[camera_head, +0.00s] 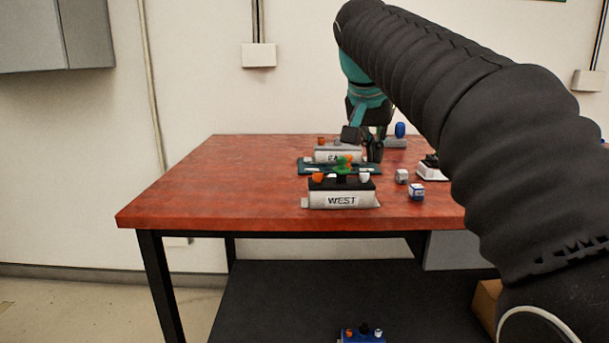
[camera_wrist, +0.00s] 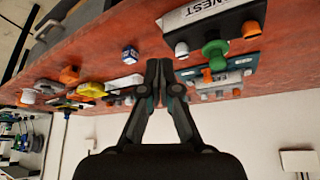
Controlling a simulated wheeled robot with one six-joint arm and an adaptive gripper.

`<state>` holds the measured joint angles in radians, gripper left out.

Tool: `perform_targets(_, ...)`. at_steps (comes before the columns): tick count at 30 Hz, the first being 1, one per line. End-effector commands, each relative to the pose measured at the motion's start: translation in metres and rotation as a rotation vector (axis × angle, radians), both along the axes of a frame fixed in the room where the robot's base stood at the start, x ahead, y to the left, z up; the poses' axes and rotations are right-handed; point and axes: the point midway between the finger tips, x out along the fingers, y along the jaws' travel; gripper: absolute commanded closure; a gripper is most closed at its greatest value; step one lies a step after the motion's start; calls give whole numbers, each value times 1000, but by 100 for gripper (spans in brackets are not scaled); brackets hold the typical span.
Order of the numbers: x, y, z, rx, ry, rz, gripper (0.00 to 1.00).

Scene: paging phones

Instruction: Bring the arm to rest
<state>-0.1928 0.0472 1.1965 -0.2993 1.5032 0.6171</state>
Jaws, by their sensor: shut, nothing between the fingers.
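My gripper (camera_head: 362,145) hangs at the end of my arm, near the far side of the red table (camera_head: 190,185). In the wrist view its two fingers (camera_wrist: 164,64) are together with nothing between them. In the head view it is close to a white box whose label is partly hidden and begins "EA" (camera_head: 325,157). I cannot tell whether it touches that box. Nearer stands a box labelled WEST (camera_head: 341,199) with orange, green and white knobs; it also shows at the top of the wrist view (camera_wrist: 208,17).
Two small cubes (camera_head: 416,191) (camera_head: 402,176) lie right of the WEST box. A white device (camera_head: 433,171) and a blue-knobbed one (camera_head: 400,130) stand further right. A blue box (camera_head: 362,337) is on the lower shelf. The table's left part is clear.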

Motion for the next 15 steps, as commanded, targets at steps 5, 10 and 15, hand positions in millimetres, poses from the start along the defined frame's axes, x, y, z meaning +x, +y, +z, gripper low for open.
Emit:
perform_targets(5,-19,-7,-12,-1,9,43,100)
perform_targets(10,-45,-13,-30,-2,16,102,100)
perform_targets(15,-87,-21,-65,1,23,189,100)
